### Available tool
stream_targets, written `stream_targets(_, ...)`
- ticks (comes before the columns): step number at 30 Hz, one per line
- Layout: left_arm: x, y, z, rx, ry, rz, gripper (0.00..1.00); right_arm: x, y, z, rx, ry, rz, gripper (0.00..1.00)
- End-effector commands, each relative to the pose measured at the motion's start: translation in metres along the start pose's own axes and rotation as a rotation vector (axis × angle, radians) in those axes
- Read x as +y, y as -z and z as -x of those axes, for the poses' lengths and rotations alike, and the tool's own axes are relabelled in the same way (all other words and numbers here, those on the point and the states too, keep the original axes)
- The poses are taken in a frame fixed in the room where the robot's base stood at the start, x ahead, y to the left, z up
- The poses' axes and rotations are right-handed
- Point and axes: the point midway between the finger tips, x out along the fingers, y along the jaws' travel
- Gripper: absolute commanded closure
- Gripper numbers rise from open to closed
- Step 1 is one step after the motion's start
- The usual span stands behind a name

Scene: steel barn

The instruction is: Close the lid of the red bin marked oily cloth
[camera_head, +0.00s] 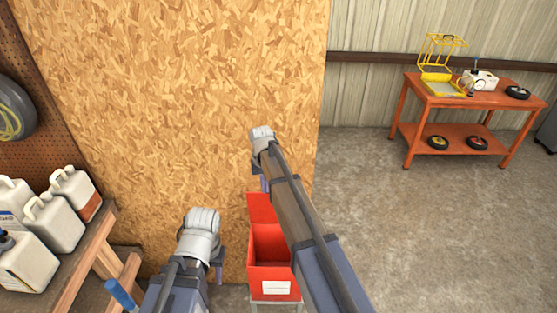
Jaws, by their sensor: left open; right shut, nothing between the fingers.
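The red bin (258,274) stands at the bottom centre, against the chipboard panel, with a white label on its front too small to read. Its red lid (262,207) is raised at the back, and the box's inside shows. My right arm crosses in front of the bin's right side and hides part of it and of the lid. My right gripper (264,184) is shut and empty, over the raised lid's top edge; I cannot tell if it touches. My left gripper (218,268) is open and empty, left of the bin and apart from it.
A wooden bench (88,246) with several white jugs (52,223) stands on the left. A blue handle (121,295) shows beside it. An orange table (432,92) with wheels and a yellow frame stands at the back right. The concrete floor (410,230) on the right is clear.

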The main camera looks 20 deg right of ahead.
Motion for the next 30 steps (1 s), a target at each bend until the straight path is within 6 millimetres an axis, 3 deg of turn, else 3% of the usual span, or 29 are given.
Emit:
stream_targets(1,-0.003,-0.002,0.031,0.0,0.0,0.001,0.55,0.012,0.03,0.03,0.005,0.004,-0.032,1.0)
stream_targets(6,-0.006,-0.004,0.065,-0.001,-0.001,0.004,0.55,0.043,0.078,0.062,0.017,0.015,-0.11,1.0)
stream_targets(9,-0.007,-0.005,0.076,-0.001,-0.001,0.005,0.55,0.056,0.094,0.071,0.022,0.019,-0.139,1.0)
stream_targets(20,-0.007,-0.005,0.078,-0.001,-0.001,0.006,0.55,0.065,0.104,0.073,0.026,0.022,-0.16,1.0)
stream_targets(30,-0.005,-0.003,0.053,0.0,0.0,-0.006,0.55,0.064,0.104,0.049,0.026,0.021,-0.159,1.0)
